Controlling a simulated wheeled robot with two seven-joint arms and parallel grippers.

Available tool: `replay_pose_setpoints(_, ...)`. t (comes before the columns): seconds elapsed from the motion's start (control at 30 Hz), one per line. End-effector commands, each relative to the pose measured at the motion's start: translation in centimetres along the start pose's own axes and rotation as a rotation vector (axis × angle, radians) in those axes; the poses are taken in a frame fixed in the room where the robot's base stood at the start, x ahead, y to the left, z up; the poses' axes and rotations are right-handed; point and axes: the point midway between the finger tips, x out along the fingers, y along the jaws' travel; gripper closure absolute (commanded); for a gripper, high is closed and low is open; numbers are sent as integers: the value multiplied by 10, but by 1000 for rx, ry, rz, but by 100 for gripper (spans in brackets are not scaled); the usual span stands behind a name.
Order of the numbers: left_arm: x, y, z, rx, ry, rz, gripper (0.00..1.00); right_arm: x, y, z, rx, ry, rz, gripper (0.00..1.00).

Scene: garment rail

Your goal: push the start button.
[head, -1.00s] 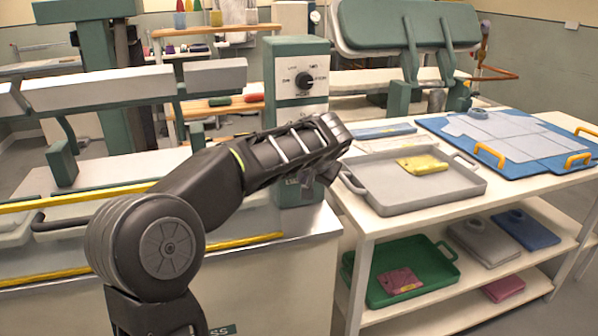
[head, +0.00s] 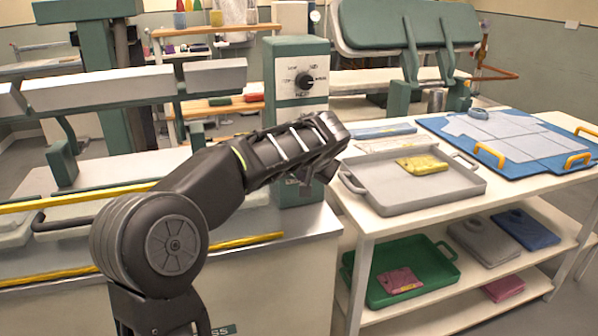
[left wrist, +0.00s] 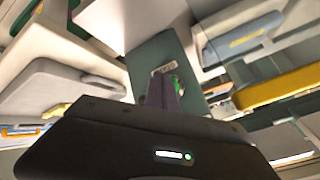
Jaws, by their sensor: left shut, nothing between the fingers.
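The green control box (head: 287,120) stands at the right end of the press table, with a white panel and a black dial (head: 305,80) on its front. My left gripper (head: 315,178) is in front of the box's lower part and hides it in the head view. In the left wrist view its fingers (left wrist: 163,92) are shut and empty, pointing at the box face (left wrist: 155,55). A green round part, which looks like the start button (left wrist: 176,84), shows just beside the fingertips, partly hidden by them. I cannot tell if they touch it. My right gripper is out of view.
A grey tray (head: 395,208) with a yellow folded cloth (head: 422,166) lies on the white table to the right. A blue board (head: 560,170) lies beyond it. A green tray (head: 368,290) is on the shelf below. The press with yellow-edged plates (head: 250,240) is at left.

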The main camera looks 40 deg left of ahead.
Motion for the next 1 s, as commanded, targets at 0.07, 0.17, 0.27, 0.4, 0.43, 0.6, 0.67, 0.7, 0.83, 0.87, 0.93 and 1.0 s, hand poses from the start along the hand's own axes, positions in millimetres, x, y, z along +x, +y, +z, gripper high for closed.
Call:
replay_pose_setpoints(0.07, 0, 0, 0, 0, 0, 0, 100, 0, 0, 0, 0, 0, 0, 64)
replay_pose_setpoints(0.17, 1, -1, -1, 0, 0, 0, 100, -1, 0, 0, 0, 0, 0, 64)
replay_pose_setpoints(0.27, 2, -1, -1, 0, 0, 0, 100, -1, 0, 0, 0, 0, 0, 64)
replay_pose_setpoints(0.4, 3, -2, -2, 0, 0, 0, 100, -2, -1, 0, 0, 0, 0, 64)
replay_pose_setpoints(0.43, 3, -2, -3, -1, 0, 0, 100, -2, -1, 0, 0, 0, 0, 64)
replay_pose_setpoints(0.6, 5, -4, -4, -1, 0, 0, 100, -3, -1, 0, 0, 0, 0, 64)
replay_pose_setpoints(0.67, 5, -4, -4, -1, 0, 0, 100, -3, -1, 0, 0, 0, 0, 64)
replay_pose_setpoints(0.7, 6, -5, -4, -1, 0, 0, 100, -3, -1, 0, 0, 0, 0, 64)
replay_pose_setpoints(0.83, 7, -6, -5, -1, 0, 0, 100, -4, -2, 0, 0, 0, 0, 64)
replay_pose_setpoints(0.87, 7, -6, -5, -1, 0, -1, 100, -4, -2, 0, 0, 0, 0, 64)
replay_pose_setpoints(0.93, 8, -6, -6, -1, 0, -1, 100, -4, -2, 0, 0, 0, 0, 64)
replay_pose_setpoints(1.0, 8, -7, -6, -1, 0, -1, 100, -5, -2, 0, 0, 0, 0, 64)
